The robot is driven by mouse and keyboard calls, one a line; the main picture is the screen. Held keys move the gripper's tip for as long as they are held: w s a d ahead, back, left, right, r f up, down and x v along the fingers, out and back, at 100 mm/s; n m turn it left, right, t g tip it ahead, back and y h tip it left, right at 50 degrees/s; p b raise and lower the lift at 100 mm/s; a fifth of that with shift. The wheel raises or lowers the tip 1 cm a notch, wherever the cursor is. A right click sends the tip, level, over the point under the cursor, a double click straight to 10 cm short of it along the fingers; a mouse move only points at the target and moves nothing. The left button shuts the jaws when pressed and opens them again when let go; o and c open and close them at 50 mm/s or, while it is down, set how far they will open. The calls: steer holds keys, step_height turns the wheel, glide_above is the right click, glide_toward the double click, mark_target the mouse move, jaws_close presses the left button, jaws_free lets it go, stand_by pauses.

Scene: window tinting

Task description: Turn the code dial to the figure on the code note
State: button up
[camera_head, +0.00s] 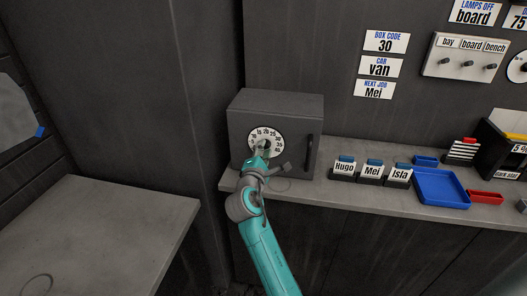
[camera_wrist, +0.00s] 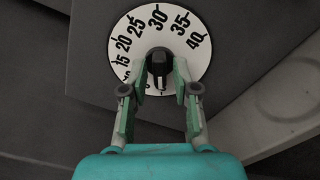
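The code note (camera_head: 385,42) on the back wall reads "BOX CODE 30". The code dial (camera_head: 278,134) is a white disc with black figures on the front of a dark grey box (camera_head: 240,135). In the wrist view the dial (camera_wrist: 127,27) shows figures from 15 to 40, with 30 near the top; the lower figures are partly hidden by my fingers. Its black knob (camera_wrist: 158,62) stands between the two fingers of my gripper (camera_wrist: 160,68). The fingers are apart, one each side of the knob, with narrow gaps showing. My gripper (camera_head: 260,153) also shows in the head view.
The box has a dark handle (camera_head: 310,150) on its right. Name holders "Hugo" (camera_head: 344,168), "Mei" (camera_head: 372,171) and "Isla" (camera_head: 399,174), a blue tray (camera_head: 440,203) and a red tray (camera_head: 485,198) stand on the shelf at right. A bare worktop (camera_head: 110,235) lies at left.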

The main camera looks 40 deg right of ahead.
jaws_close()
steer(key=shift+m, duration=0.4)
steer(key=shift+w+a+f+m, duration=0.1)
steer(key=shift+m, duration=8.6)
steer(key=shift+f+m, duration=0.1)
steer(key=shift+m, duration=8.6)
